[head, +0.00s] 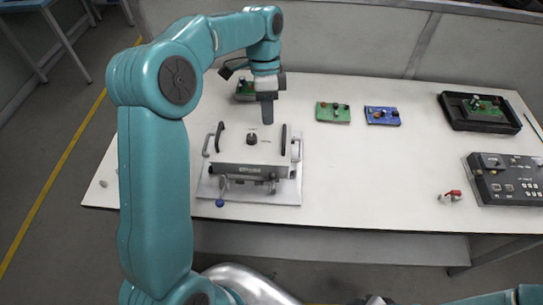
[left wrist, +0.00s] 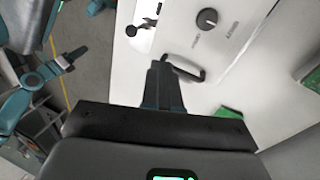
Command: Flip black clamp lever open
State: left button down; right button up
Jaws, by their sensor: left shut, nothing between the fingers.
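A white test fixture (head: 235,152) with a black knob (head: 252,139) on top stands on the table. Black upright handles or levers rise at its left (head: 219,136) and right (head: 284,138) sides; I cannot tell which is the clamp lever. My left gripper (head: 267,122) is shut and empty, pointing down above the fixture's far edge. In the left wrist view my left gripper (left wrist: 161,66) is beside a black looped handle (left wrist: 188,70); I cannot tell whether they touch. The knob also shows there (left wrist: 207,19). My right gripper is not in view.
A green board (head: 333,112) and a blue board (head: 382,116) lie right of the fixture. A black tray (head: 452,116), a grey control box (head: 500,190) and a small red item (head: 452,195) lie farther right. The white table's middle (head: 370,170) is clear.

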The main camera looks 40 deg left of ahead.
aim_at(273, 178)
pick_arm(q)
jog(key=x, duration=0.9)
jog(key=shift+s+f, duration=0.1)
jog(key=shift+f, duration=0.2)
jog(key=shift+s+d+f+p, duration=0.2)
jog(key=shift+s+d, duration=0.35)
jog(key=shift+s+d+f+p, duration=0.2)
jog(key=shift+s+d+f, duration=0.05)
jog(key=shift+s+d, duration=0.55)
jog(key=shift+s, duration=0.1)
jog(key=shift+w+f, duration=0.1)
jog(key=shift+f, duration=0.05)
